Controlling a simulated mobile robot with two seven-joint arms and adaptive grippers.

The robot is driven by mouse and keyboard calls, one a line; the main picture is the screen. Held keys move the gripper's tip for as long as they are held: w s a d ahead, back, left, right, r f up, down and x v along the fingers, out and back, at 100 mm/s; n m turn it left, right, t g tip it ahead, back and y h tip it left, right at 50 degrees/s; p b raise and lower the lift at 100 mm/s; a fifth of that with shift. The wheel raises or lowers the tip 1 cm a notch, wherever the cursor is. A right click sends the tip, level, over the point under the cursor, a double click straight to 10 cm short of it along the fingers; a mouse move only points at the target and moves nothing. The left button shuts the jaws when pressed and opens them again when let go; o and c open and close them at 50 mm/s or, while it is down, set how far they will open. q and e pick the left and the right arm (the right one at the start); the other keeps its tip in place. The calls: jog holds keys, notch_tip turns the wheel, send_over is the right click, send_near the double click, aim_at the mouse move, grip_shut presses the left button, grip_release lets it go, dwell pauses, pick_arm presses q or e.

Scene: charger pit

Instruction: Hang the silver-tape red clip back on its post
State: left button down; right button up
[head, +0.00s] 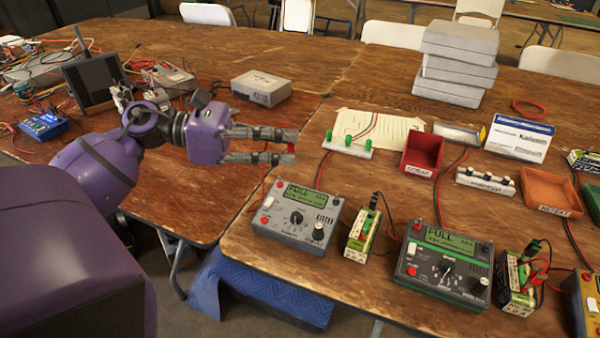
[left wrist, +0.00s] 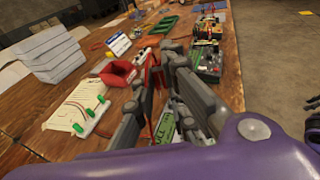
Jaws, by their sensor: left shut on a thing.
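My left gripper (head: 290,147) reaches in from the left above the wooden table's near left part, its two fingers level and pointing right. It is shut on a small red thing (head: 291,148), probably the red clip, mostly hidden by the fingers. Silver tape on it cannot be made out. In the left wrist view, red shows between the fingertips (left wrist: 154,60) and a red lead hangs below. A white strip with green posts (head: 345,148) lies just right of the gripper. Another white strip with dark-topped posts (head: 485,181) lies further right.
A grey charger (head: 298,216) stands below the gripper, a battery pack (head: 361,238) beside it, and a second charger (head: 443,266) further right. A red scrap tray (head: 422,157), an orange tray (head: 551,191) and stacked grey boxes (head: 458,62) stand behind.

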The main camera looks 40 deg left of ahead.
pick_arm(q)
jog(key=w+a+f+b, duration=0.3)
jog(key=a+f+b, duration=0.1)
jog(key=a, duration=0.1)
jog(key=shift+a+f+b, duration=0.25)
jog(key=shift+a+b, duration=0.15)
pick_arm(e)
jog(key=shift+g, duration=0.3)
jog(key=f, duration=0.1)
jog(key=s+f, duration=0.1)
jog(key=f, duration=0.1)
jog(key=s+f, duration=0.1)
jog(key=f, duration=0.1)
jog(key=shift+f, duration=0.2)
